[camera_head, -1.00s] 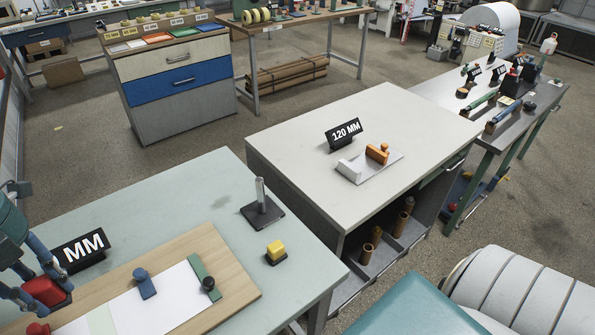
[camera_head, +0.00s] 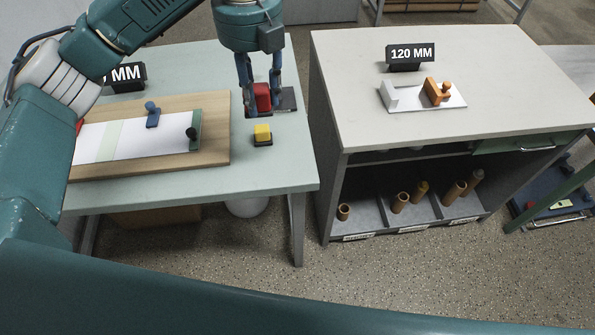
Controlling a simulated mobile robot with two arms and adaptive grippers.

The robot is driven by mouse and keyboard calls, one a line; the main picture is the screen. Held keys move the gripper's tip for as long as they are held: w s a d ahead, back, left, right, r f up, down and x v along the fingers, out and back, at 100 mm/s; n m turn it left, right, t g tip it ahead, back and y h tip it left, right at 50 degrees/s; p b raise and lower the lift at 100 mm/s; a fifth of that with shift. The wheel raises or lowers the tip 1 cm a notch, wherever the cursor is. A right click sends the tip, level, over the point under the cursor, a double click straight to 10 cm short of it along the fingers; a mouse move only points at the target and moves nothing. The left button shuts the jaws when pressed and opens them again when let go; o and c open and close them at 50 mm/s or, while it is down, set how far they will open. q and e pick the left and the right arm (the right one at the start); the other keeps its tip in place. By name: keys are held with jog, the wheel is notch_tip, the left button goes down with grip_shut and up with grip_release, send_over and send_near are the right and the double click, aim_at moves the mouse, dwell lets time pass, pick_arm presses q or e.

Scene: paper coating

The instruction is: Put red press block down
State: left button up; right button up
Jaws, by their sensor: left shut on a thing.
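The red press block (camera_head: 262,97) is between the fingers of my left gripper (camera_head: 252,100). The gripper points down and is shut on the block at the right part of the pale green table (camera_head: 260,165). A dark square base (camera_head: 287,99) lies right behind and beside the block; its post is hidden by my gripper. I cannot tell whether the block touches the table or the base. A yellow block on a dark base (camera_head: 263,135) sits just in front of the gripper. My right gripper is not in view.
A wooden board (camera_head: 215,150) with a white sheet (camera_head: 135,137), a blue clamp (camera_head: 152,114) and a green bar (camera_head: 194,130) lies left of the gripper. A grey table (camera_head: 340,90) with a 120 MM sign (camera_head: 410,56) stands to the right, across a gap.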

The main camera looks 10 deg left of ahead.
pick_arm(q)
jog(key=f, duration=1)
jog(key=f+p, duration=0.1)
jog(key=f, duration=0.4)
jog(key=shift+a, duration=0.3)
jog(key=shift+f, duration=0.55)
jog(key=shift+f+p, duration=0.4)
jog(key=shift+f, duration=1.6)
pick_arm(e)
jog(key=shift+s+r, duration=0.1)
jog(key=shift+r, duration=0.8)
pick_arm(q)
jog(key=shift+f, duration=0.15)
jog(key=o, duration=1.2)
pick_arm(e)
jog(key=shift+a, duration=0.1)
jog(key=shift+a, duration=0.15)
